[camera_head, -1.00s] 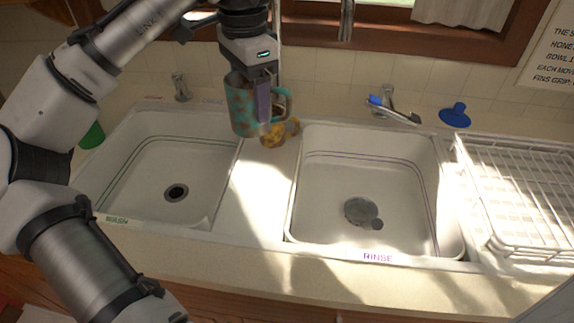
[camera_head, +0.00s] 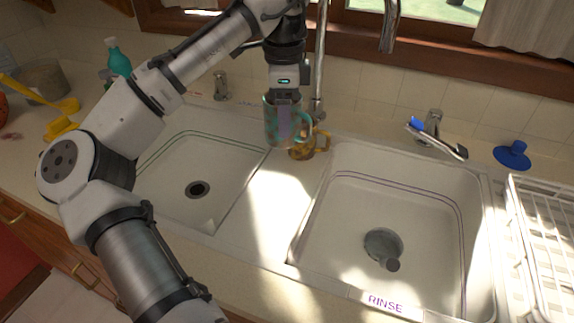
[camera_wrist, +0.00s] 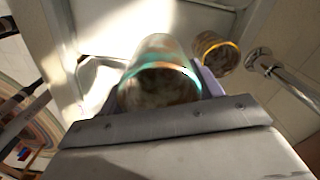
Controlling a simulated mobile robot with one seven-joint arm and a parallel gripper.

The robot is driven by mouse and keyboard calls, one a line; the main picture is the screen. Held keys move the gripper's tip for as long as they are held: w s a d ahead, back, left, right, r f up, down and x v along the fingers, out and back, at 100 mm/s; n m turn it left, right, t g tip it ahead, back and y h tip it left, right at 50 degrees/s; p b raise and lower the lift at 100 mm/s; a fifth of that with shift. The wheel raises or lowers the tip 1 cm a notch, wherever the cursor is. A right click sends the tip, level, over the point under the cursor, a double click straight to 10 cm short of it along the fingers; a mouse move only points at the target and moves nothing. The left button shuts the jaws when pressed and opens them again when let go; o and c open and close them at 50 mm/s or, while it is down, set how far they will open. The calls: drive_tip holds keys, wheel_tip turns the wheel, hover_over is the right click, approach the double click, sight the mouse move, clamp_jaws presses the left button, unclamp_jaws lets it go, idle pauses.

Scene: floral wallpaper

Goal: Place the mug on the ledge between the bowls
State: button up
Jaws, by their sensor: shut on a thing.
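A teal mug with brownish patches (camera_head: 278,128) hangs upright in my gripper (camera_head: 285,118), which is shut on it. Its handle points right in the head view. The mug (camera_wrist: 150,75) fills the middle of the wrist view, between the fingers. It is over the back part of the pale ledge (camera_head: 272,215) between the left sink bowl (camera_head: 222,160) and the right sink bowl (camera_head: 400,205). The gap under the mug is hard to judge. A yellow patterned mug (camera_head: 308,147) stands at the ledge's back, just right of and partly behind the held mug; it also shows in the wrist view (camera_wrist: 215,55).
A tall faucet (camera_head: 319,70) rises behind the mugs. A small tap (camera_head: 435,135) with a blue item and a blue plug (camera_head: 512,155) are at the back right. A white dish rack (camera_head: 545,235) stands at the right. The front of the ledge is clear and sunlit.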

wheel_tip(320, 180, down, 12)
drive_tip(key=shift+f+p, duration=0.2)
drive_tip(key=shift+p, duration=0.1)
drive_tip(key=shift+f, duration=0.15)
drive_tip(key=o, duration=1.2)
drive_tip(key=shift+c, duration=0.2)
wheel_tip(320, 180, up, 12)
drive_tip(key=shift+r+b, duration=0.2)
drive_tip(key=shift+b, duration=0.1)
